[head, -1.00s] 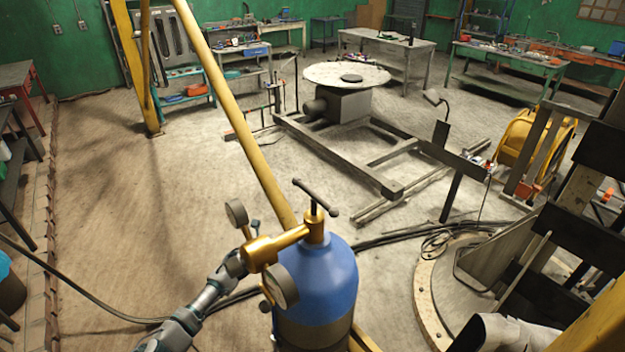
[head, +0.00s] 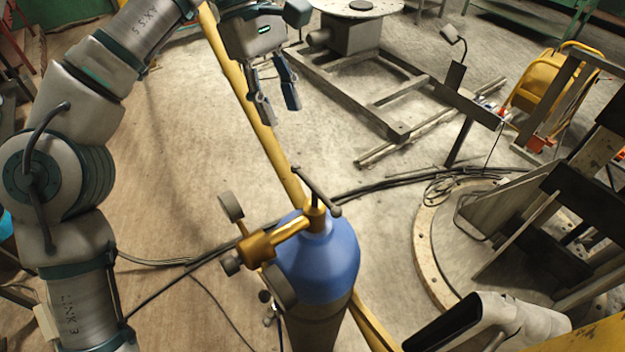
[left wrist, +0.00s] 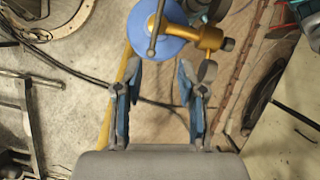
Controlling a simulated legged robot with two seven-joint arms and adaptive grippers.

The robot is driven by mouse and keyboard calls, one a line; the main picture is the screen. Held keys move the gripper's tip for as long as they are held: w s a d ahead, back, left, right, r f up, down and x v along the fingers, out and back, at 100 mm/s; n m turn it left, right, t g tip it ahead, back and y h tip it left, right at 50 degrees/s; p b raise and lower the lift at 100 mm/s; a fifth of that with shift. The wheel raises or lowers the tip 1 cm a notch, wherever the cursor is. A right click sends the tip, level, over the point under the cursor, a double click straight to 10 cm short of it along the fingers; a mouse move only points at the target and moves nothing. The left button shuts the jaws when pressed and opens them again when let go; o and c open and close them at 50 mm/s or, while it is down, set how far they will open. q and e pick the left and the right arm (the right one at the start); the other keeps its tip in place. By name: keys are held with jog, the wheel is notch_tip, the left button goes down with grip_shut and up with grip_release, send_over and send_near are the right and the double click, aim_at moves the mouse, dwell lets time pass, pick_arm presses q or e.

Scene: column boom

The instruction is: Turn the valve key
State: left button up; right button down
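The valve key (head: 316,189) is a dark T-shaped bar upright on top of the blue gas cylinder (head: 325,262). A brass regulator (head: 272,243) with round gauges is joined to the cylinder's neck on the left. My left gripper (head: 277,106) is open and empty, pointing down, above and beyond the key in the head view, apart from it. In the left wrist view, the key's bar (left wrist: 157,28) lies across the blue cylinder top (left wrist: 140,32), past the open fingertips (left wrist: 160,72). The right gripper is not in view.
A round platform (head: 436,268) and dark metal frames are at the right. A metal frame with a round table (head: 357,8) stands beyond.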

aim_at(313, 184)
pick_arm(q)
jog(key=x, duration=1.6)
jog(key=shift+d+f, duration=0.45)
jog(key=shift+f, duration=0.15)
jog(key=shift+s+d, duration=0.1)
jog(key=shift+d, duration=0.1)
